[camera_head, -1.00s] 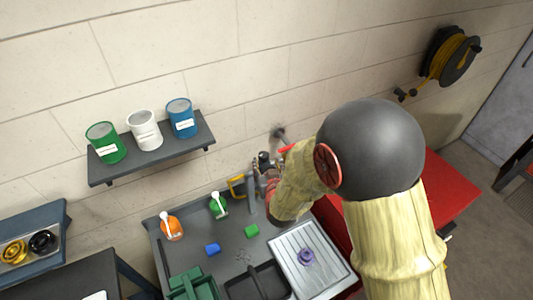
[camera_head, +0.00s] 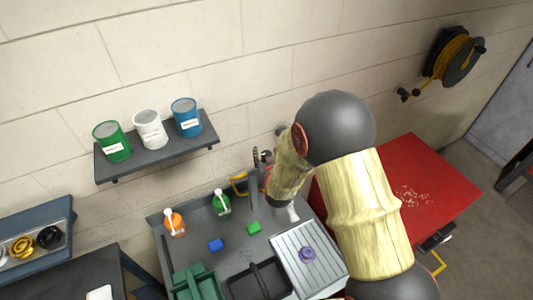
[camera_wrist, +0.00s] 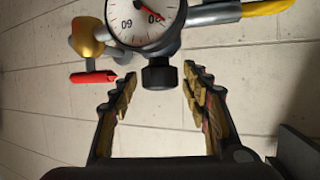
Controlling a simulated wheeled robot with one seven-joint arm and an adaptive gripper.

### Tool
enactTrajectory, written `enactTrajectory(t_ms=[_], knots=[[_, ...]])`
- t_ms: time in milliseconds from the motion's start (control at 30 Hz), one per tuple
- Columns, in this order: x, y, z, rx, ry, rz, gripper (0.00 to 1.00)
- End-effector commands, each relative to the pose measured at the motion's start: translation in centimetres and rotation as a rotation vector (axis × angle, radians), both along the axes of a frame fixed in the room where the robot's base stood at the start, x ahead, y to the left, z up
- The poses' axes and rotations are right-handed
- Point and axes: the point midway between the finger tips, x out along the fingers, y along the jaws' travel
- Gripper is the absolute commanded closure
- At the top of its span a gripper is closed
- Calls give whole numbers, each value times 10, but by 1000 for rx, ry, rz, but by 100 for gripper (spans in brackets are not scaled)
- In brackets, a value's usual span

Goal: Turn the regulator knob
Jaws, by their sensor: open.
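The regulator shows in the wrist view as a round white-faced gauge (camera_wrist: 146,18) with a red needle. The black knob (camera_wrist: 159,74) sits just below the gauge. My gripper (camera_wrist: 160,84) is open, one finger on each side of the knob, with gaps between the knob and both fingers. Whether the knob lies deep between the fingertips cannot be told. In the head view my arm hides most of the regulator and my gripper.
A red lever (camera_wrist: 93,77) and a brass fitting (camera_wrist: 88,38) sit left of the knob. The workbench holds orange (camera_head: 174,223) and green (camera_head: 221,203) bottles, small blocks and a grey ribbed tray (camera_head: 320,278). A red tabletop (camera_head: 440,180) lies right of my arm.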

Motion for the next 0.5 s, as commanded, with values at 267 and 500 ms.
enactTrajectory(t_ms=[267, 500], knots=[[0, 0, 0, 0, 0, 0, 60], [0, 0, 0, 0, 0, 0, 73]])
